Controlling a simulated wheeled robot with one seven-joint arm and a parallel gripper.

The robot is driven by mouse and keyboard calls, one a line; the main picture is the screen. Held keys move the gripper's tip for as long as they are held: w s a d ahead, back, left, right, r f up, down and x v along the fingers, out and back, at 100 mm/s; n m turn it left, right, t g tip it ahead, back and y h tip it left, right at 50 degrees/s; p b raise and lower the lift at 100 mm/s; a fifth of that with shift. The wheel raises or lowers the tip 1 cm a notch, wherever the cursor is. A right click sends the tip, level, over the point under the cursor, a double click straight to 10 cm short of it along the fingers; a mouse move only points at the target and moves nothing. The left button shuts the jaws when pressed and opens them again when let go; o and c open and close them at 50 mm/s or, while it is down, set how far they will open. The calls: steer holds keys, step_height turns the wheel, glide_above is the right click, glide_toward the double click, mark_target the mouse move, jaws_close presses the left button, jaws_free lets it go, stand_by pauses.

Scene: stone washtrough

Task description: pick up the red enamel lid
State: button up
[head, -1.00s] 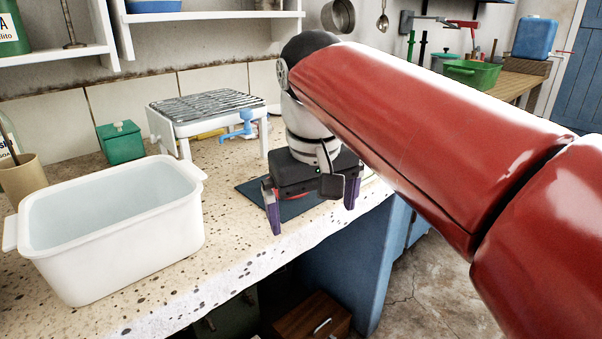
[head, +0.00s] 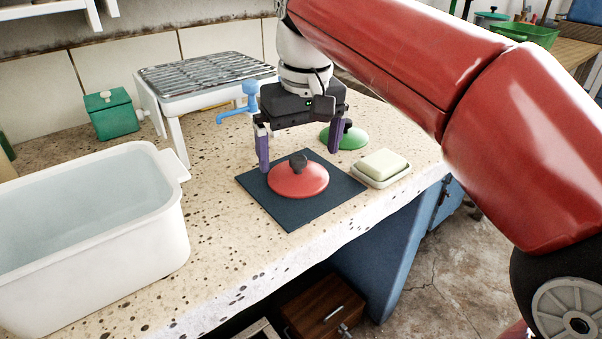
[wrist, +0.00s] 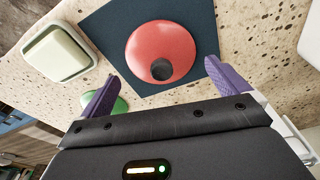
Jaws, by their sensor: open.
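The red enamel lid (head: 300,181), domed with a dark round knob (head: 298,163), lies on a dark blue mat (head: 291,217) on the speckled stone counter. It also shows in the wrist view (wrist: 160,48), with its knob on the side nearest my gripper. My gripper (head: 298,160) is open and empty, pointing down with its purple fingers apart. In the head view it stands above and behind the lid. In the wrist view the fingers (wrist: 165,88) are short of the lid, one to each side of it, with nothing between them.
A green lid (head: 344,136) lies behind the right finger. A soap block in a dish (head: 380,180) sits right of the mat. A white tub (head: 150,240) stands left, a rack with a blue tap (head: 190,95) behind. The counter's front edge is close to the mat.

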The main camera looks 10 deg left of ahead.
mark_target(298, 158)
steer(key=shift+w+a+f, duration=0.1)
steer(key=shift+a+f, duration=0.05)
steer(key=shift+f, duration=0.65)
steer(key=shift+w+a+f, duration=0.1)
steer(key=shift+a+f, duration=0.05)
steer(key=shift+f, duration=0.6)
steer(key=shift+c, duration=0.4)
